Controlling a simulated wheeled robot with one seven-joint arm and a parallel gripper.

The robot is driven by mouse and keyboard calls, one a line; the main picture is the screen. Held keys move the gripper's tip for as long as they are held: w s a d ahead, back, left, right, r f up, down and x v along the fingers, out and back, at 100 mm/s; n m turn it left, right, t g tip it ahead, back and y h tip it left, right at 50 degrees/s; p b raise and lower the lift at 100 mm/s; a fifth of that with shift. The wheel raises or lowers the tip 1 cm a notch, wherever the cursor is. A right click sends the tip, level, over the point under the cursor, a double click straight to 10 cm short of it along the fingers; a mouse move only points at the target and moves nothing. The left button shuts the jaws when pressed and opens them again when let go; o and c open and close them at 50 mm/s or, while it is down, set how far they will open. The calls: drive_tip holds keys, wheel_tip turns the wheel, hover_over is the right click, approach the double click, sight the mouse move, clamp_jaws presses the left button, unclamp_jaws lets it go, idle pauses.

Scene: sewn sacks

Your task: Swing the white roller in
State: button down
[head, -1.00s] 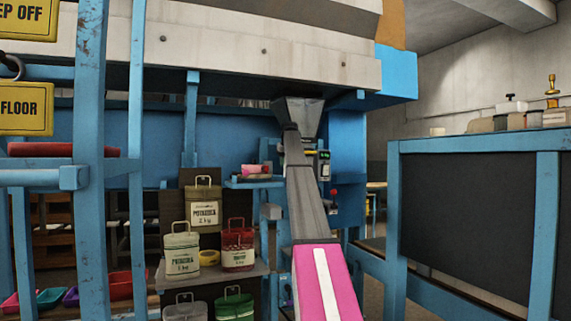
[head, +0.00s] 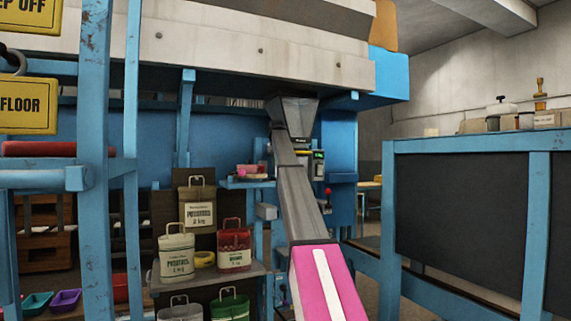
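I cannot make out a white roller in the head view. A pale panel with bolts (head: 240,50) runs across the top of the blue machine, but it looks flat and fixed. A red bar, roller-like (head: 52,149), lies on the blue frame at the left. No gripper fingers can be made out. A grey sloping piece (head: 303,195) runs down from a dark flared hopper shape (head: 292,116) to a pink block with a white stripe (head: 318,280). I cannot tell for sure what this piece belongs to.
Blue posts (head: 93,200) stand close at the left, with yellow signs (head: 28,106). A dark-panelled blue frame (head: 460,210) blocks the right. Coloured trays (head: 66,299) lie low left.

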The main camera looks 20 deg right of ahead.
drive_tip(key=shift+s+a+m+h, duration=0.25)
drive_tip(key=shift+a+m+h, duration=0.15)
drive_tip(key=shift+a+m, duration=0.45)
drive_tip(key=shift+s+a+m+h, duration=0.2)
drive_tip(key=shift+a+m+h, duration=0.25)
drive_tip(key=shift+m, duration=0.7)
drive_tip(key=shift+a+g, duration=0.1)
drive_tip(key=shift+g, duration=0.2)
drive_tip(key=c, duration=0.9)
unclamp_jaws()
drive_tip(key=shift+r, duration=0.1)
drive_tip(key=v, duration=1)
drive_tip(key=shift+s+r, duration=0.1)
drive_tip(key=shift+r, duration=0.25)
